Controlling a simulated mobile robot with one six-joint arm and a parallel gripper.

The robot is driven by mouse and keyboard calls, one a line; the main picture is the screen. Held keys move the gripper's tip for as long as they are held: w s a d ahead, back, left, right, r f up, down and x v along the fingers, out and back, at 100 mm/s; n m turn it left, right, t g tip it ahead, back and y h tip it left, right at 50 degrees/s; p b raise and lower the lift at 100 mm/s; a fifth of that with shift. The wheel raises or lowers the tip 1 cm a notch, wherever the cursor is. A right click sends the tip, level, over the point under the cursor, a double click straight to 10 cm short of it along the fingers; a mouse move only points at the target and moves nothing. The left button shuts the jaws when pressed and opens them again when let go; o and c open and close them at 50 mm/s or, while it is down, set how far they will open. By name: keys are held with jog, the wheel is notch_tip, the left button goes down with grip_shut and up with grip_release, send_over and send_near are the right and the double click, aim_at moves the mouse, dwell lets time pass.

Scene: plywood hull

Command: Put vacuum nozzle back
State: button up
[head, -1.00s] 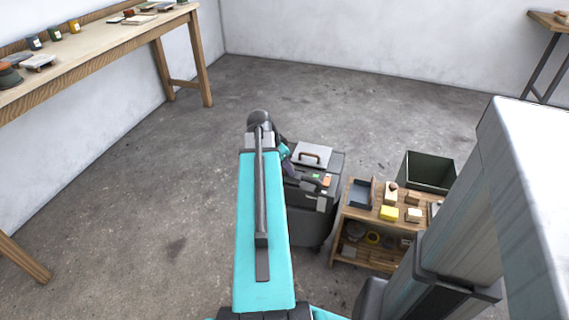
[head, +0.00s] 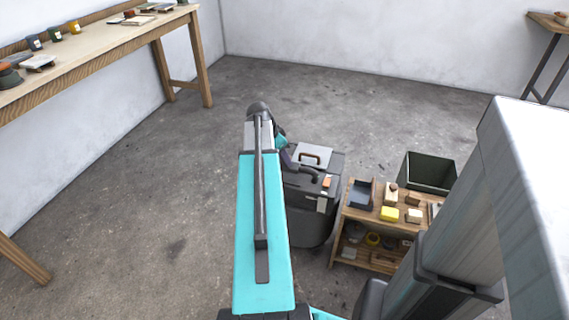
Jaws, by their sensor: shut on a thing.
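The vacuum (head: 310,215) is a dark grey box-shaped unit on the floor, just right of my teal arm. A grey case with a brown handle (head: 313,156) rests on its top. My gripper (head: 286,157) is small and dark in this view, beyond my arm link and over the vacuum's left top edge. It is shut on the vacuum nozzle (head: 308,173), a dark curved piece lying across the view of the vacuum's top. My arm hides part of both, and I cannot tell whether the nozzle touches the vacuum.
A low wooden cart (head: 365,220) with a blue-grey tray, yellow block and small wooden blocks stands right of the vacuum. A dark green bin (head: 428,172) is behind it. A long workbench (head: 110,45) is at the left. The floor between is clear.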

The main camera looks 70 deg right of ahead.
aim_at(284, 165)
jog(key=shift+f, duration=1.7)
jog(key=shift+f+b, duration=0.15)
jog(key=shift+b, duration=0.15)
jog(key=o, duration=0.9)
jog(key=shift+o, duration=0.2)
jog(key=p+v, duration=0.1)
jog(key=v, duration=1.1)
